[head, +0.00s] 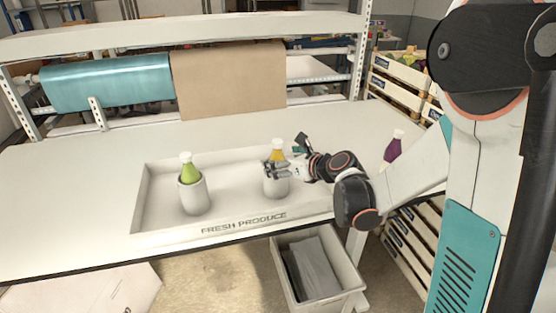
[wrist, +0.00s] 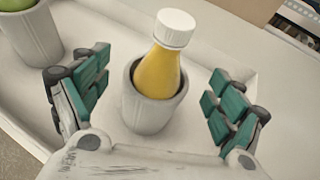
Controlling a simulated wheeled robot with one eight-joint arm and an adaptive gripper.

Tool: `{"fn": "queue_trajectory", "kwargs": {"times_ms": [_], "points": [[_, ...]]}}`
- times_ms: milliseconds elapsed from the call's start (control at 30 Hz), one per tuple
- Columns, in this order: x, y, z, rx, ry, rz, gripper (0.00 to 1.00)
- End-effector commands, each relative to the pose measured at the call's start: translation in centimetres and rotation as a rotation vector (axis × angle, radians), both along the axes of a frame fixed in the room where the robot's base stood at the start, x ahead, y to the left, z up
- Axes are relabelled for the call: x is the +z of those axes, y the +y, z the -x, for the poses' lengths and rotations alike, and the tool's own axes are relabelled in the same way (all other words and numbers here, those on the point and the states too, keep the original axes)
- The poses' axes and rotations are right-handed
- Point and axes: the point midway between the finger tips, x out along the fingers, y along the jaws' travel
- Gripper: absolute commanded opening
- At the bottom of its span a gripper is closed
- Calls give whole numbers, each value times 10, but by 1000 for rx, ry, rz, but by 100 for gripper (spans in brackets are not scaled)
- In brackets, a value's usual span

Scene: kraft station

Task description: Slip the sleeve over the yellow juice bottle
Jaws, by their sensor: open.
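The yellow juice bottle (wrist: 158,72) has a white cap and stands upright inside a pale grey sleeve (wrist: 145,115). The sleeve surrounds its lower part, and the bottle's shoulder and cap show above the rim. In the head view the yellow bottle (head: 277,155) and its sleeve (head: 276,187) stand in the right part of the tray. My gripper (wrist: 152,110) is open, with one finger on each side of the sleeve and visible gaps between. In the head view my gripper (head: 277,167) partly hides the bottle and sleeve rim.
A green bottle (head: 189,172) stands in another sleeve (head: 194,196) at the tray's left. A purple bottle (head: 393,148) stands at the table's right. The shallow tray (head: 150,205) is labelled "FRESH PRODUCE". A grey bin (head: 337,298) sits below the table edge. The tray's middle is clear.

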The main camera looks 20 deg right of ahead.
Motion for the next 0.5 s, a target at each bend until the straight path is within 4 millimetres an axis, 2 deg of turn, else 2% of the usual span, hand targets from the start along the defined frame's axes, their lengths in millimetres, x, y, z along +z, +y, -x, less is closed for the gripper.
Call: {"fn": "queue_trajectory", "kwargs": {"times_ms": [300, 500], "points": [[23, -22, 51, -3, 0, -1, 88], [31, -30, 70, -2, 0, 0, 88]]}}
